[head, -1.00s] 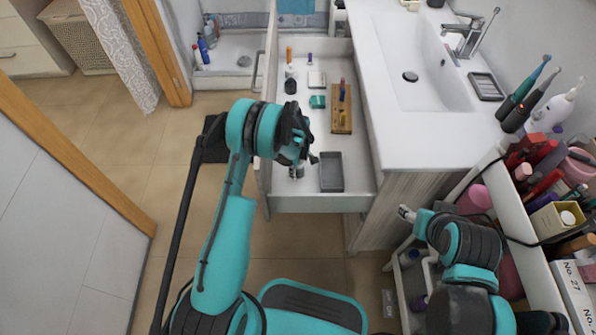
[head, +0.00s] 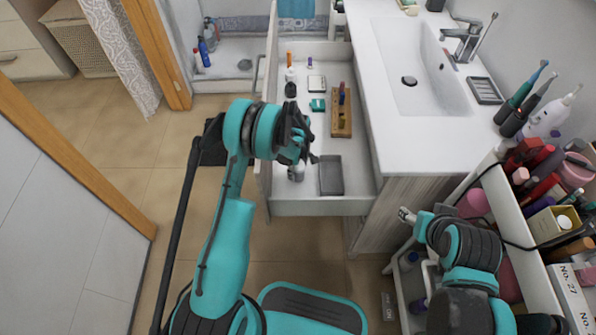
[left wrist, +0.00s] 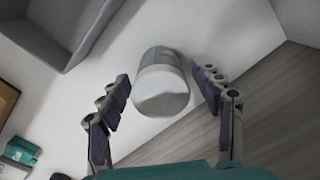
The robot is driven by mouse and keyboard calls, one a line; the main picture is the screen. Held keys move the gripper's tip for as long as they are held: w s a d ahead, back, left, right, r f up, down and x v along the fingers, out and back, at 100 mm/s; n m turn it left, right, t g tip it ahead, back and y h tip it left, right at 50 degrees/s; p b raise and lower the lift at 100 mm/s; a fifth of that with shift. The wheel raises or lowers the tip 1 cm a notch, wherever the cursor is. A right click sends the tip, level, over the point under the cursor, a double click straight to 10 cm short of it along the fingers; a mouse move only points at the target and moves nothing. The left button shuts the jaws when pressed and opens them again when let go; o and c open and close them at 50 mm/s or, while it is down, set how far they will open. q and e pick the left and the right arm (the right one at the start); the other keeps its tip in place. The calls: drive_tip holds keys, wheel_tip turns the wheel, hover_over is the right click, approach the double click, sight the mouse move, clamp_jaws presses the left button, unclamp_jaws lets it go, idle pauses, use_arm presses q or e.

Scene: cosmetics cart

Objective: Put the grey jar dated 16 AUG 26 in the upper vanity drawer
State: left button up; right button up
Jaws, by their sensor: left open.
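The upper vanity drawer (head: 310,208) is pulled open below the sink counter. A small grey jar with a whitish lid (left wrist: 160,82) is in the drawer's near left part; in the head view it (head: 296,173) shows just below my left gripper. No date can be read on it. My left gripper (head: 302,157) is over the drawer, open, with its fingers apart on either side of the jar in the left wrist view and gaps visible. My right gripper (head: 406,214) is beside the cabinet, low on the right; its jaws are too small to judge.
A grey tray (head: 331,176) lies right of the jar. A wooden holder (head: 341,122), a green box (head: 318,104) and a dark bottle (head: 290,89) sit farther back. A crowded cosmetics cart (head: 522,236) stands right. The drawer's middle left is fairly clear.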

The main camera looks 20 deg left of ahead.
use_arm(q)
wheel_tip(320, 180, up, 10)
drive_tip(key=p, duration=0.3)
drive_tip(key=shift+f, duration=0.25)
drive_tip(key=s+r+m+t, duration=0.2)
drive_tip(key=s+r+m, duration=0.15)
drive_tip(key=r, duration=0.65)
drive_tip(key=s+r+m+t, duration=0.1)
drive_tip(key=s+r+m, duration=0.3)
drive_tip(key=r, duration=0.7)
drive_tip(key=s+r+m+t, duration=0.2)
drive_tip(key=s+m, duration=0.1)
drive_tip(key=s, duration=0.6)
drive_tip(key=s+r+m+t, duration=0.2)
drive_tip(key=s+r+m, duration=0.1)
drive_tip(key=s, duration=0.6)
drive_tip(key=shift+s+d+r+m, duration=0.15)
drive_tip(key=shift+s+m, duration=0.05)
drive_tip(key=shift+m, duration=0.25)
